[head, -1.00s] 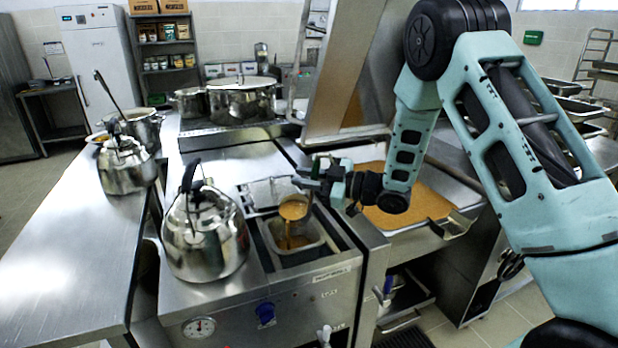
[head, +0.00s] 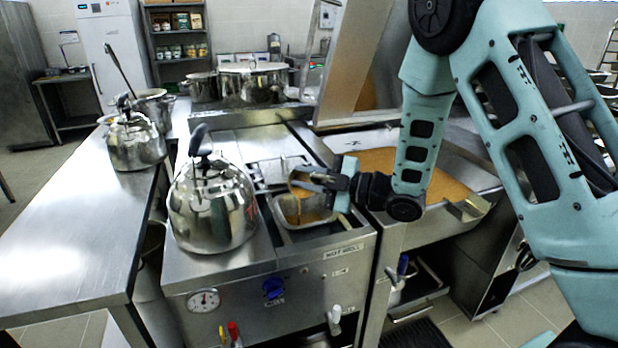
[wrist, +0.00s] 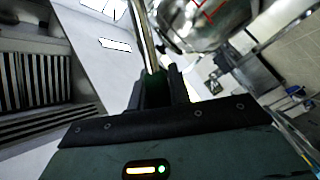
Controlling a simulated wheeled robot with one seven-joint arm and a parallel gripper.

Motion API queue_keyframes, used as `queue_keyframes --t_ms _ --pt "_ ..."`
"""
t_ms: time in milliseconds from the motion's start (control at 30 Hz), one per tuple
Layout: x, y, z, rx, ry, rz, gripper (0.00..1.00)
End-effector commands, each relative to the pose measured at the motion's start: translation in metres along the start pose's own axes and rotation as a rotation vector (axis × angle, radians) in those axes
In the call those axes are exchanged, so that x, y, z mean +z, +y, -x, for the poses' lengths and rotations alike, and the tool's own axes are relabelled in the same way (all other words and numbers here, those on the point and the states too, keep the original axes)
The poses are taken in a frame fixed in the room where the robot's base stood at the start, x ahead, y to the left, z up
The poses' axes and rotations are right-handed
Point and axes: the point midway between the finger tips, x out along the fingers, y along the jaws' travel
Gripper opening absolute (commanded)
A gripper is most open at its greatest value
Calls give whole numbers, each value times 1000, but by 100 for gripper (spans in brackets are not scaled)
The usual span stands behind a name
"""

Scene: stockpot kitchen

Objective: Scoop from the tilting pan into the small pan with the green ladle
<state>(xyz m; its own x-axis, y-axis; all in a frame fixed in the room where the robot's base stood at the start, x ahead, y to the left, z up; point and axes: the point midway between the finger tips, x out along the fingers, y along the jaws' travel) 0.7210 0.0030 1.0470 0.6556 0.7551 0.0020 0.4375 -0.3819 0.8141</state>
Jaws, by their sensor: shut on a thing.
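My gripper (head: 328,178) is shut on the ladle's handle, which shows as a shiny metal rod between the fingers in the wrist view (wrist: 146,38). The ladle (head: 297,189) hangs low over the small pan (head: 308,227), a metal insert in the counter. Brown food shows in the small pan; the bowl is partly hidden by my gripper, so I cannot tell how full it is. The tilting pan (head: 478,208), to the right, holds a wide layer of orange-brown food, partly hidden by my arm. Its lid stands raised behind.
A large kettle (head: 211,205) stands close to the left of the small pan. Another kettle (head: 135,142) and a pot with a long utensil stand on the left counter (head: 75,240), whose front is clear. Large pots (head: 252,85) stand at the back.

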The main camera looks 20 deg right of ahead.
Motion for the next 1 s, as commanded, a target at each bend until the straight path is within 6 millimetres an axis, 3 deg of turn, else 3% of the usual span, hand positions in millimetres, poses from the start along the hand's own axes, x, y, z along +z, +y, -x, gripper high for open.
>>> queue_keyframes --t_ms 1000 --pt "3 -64 0 1 1 328 0"
